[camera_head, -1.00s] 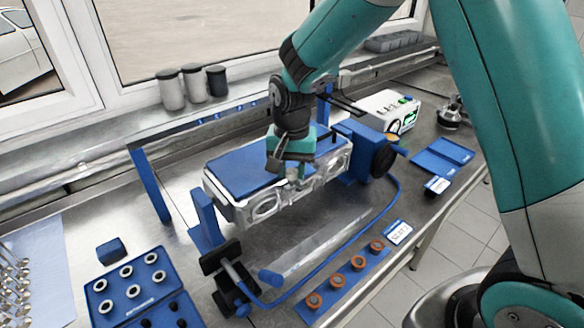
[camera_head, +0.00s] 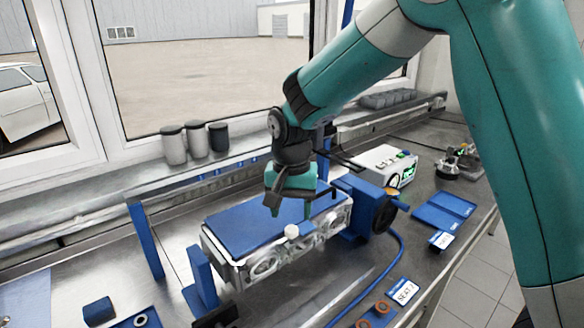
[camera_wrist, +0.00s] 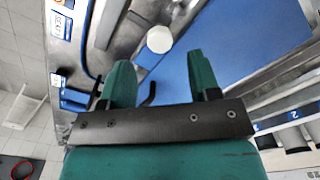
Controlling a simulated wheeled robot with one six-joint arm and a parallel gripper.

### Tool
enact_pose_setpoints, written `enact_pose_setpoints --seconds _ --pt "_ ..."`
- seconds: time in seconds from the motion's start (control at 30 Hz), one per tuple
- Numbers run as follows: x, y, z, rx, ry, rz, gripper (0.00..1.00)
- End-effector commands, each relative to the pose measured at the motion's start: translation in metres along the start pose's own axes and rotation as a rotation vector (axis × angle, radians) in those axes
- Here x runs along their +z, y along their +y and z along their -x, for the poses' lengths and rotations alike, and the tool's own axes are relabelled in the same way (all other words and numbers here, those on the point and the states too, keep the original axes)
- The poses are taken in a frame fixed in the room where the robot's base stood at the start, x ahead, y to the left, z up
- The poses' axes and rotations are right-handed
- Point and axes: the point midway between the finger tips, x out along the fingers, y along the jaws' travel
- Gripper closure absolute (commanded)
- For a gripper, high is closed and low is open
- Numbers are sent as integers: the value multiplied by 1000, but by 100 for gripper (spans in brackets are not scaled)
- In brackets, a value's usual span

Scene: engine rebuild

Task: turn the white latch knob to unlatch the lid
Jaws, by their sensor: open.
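The white latch knob (camera_head: 291,231) sits at the front edge of the blue lid (camera_head: 243,224), on top of the silver engine block (camera_head: 262,264). In the wrist view the knob (camera_wrist: 159,39) shows as a round white disc beside the blue lid (camera_wrist: 245,38). My gripper (camera_head: 291,209) is open and empty above the knob, its two green fingers apart. In the wrist view the knob appears beyond and between the fingertips of my gripper (camera_wrist: 161,72), with no contact visible. The lid lies flat.
A blue stand with a dark round wheel (camera_head: 385,214) holds the right end of the block. A blue post (camera_head: 201,275) stands at its left. A white box (camera_head: 385,165) and blue trays (camera_head: 440,216) lie to the right. Several canisters (camera_head: 196,142) stand on the sill.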

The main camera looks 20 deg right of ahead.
Motion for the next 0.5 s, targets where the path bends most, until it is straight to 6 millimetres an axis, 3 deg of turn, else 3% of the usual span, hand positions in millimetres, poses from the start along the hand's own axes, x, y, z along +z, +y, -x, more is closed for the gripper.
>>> enact_pose_setpoints --seconds 0.3,0.5 --pt "-1 0 80 -4 5 -1 44" --pt "-1 0 115 -3 3 -1 44"
